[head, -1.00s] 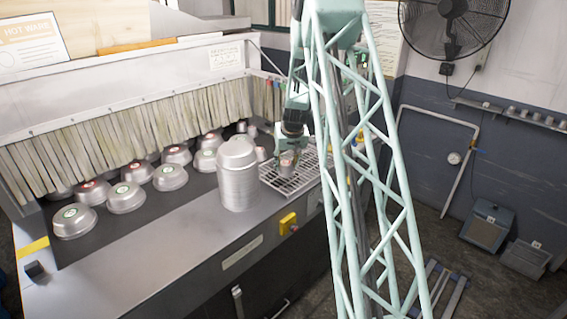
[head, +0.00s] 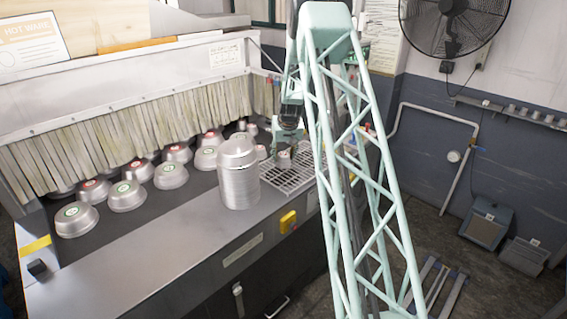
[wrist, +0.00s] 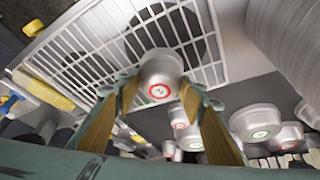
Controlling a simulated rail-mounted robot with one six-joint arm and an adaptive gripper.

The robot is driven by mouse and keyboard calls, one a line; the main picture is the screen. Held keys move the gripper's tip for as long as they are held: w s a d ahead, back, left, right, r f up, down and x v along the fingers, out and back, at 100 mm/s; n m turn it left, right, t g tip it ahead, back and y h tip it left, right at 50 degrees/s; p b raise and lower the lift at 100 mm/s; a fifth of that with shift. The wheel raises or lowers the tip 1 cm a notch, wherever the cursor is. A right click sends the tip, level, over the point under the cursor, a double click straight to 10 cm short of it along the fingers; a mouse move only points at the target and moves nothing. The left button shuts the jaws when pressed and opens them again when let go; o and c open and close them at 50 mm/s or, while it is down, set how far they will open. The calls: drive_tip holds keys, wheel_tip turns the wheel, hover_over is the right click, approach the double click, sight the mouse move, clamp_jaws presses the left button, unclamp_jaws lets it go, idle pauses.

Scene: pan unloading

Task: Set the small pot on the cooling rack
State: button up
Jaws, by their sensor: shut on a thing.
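The small pot (wrist: 160,72) is a silver, upturned pot with a red-ringed label. In the wrist view it sits between the two tan fingers of my gripper (wrist: 158,92), which is shut on it. In the head view the small pot (head: 284,160) shows below my gripper (head: 286,146), over the cooling rack (head: 292,183). The cooling rack is a pale wire grid at the right end of the counter, and its bars also show behind the pot in the wrist view (wrist: 85,55). I cannot tell whether the pot touches the bars.
A tall stack of silver pans (head: 239,180) stands just left of the rack. Several upturned pots with red or green labels (head: 127,197) lie on the dark belt by the strip curtain (head: 120,140). A yellow switch box (head: 288,221) is on the front face.

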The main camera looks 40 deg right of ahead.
drive_tip(key=shift+f, duration=0.15)
drive_tip(key=shift+f, duration=1.6)
drive_tip(key=shift+f, duration=0.15)
drive_tip(key=o, duration=0.8)
drive_tip(key=shift+o, duration=0.2)
drive_tip(key=shift+r+p, duration=0.25)
drive_tip(key=shift+p, duration=0.05)
drive_tip(key=shift+r, duration=0.15)
drive_tip(key=b+v, duration=0.1)
drive_tip(key=v, duration=1)
drive_tip(key=shift+s+a+r, duration=0.15)
drive_tip(key=shift+s, duration=0.05)
